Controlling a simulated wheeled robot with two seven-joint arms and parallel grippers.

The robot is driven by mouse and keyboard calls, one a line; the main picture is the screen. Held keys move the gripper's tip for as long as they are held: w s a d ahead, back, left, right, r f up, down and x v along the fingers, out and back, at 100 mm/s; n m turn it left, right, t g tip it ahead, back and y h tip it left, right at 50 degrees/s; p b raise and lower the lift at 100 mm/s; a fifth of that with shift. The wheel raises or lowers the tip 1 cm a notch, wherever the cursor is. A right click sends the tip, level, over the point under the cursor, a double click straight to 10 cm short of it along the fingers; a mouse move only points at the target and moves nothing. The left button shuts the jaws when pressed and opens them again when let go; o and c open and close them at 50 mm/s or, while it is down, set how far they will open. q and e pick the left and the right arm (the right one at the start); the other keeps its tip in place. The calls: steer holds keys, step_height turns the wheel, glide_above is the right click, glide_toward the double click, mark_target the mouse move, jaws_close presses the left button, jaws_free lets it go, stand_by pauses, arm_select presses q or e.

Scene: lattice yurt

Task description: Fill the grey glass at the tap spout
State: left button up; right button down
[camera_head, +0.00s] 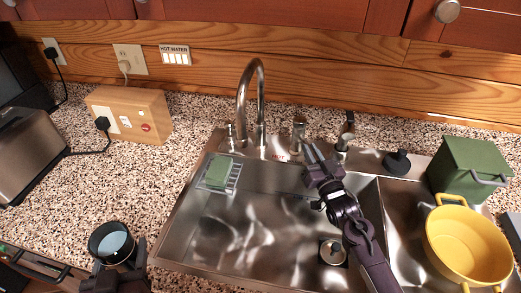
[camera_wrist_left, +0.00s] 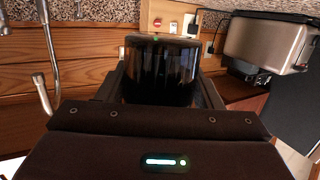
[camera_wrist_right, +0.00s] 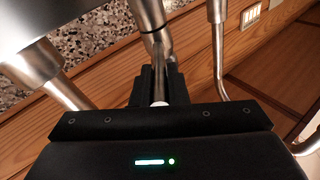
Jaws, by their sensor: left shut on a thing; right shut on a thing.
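The grey glass (camera_head: 97,245) looks dark, nearly black, and stands upright at the lower left in the head view, with a pale blue surface inside. My left gripper (camera_head: 122,270) is shut on it; the glass (camera_wrist_left: 162,72) sits between the fingers in the left wrist view. The curved metal tap spout (camera_head: 261,85) rises behind the sink, well away from the glass. No water stream shows. My right gripper (camera_head: 312,152) is at the sink's back edge, by a small metal tap handle (camera_head: 299,124). In the right wrist view its fingers close on a metal part (camera_wrist_right: 158,45), whose grip is partly hidden.
The steel sink (camera_head: 230,220) has a green sponge (camera_head: 219,170) on a rack at its back left. A yellow pot (camera_head: 466,240) and a green box (camera_head: 470,165) are at right. A wooden socket box (camera_head: 145,105) and a toaster (camera_head: 25,150) are at left.

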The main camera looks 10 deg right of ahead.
steer(key=c, duration=1.4)
jaws_free()
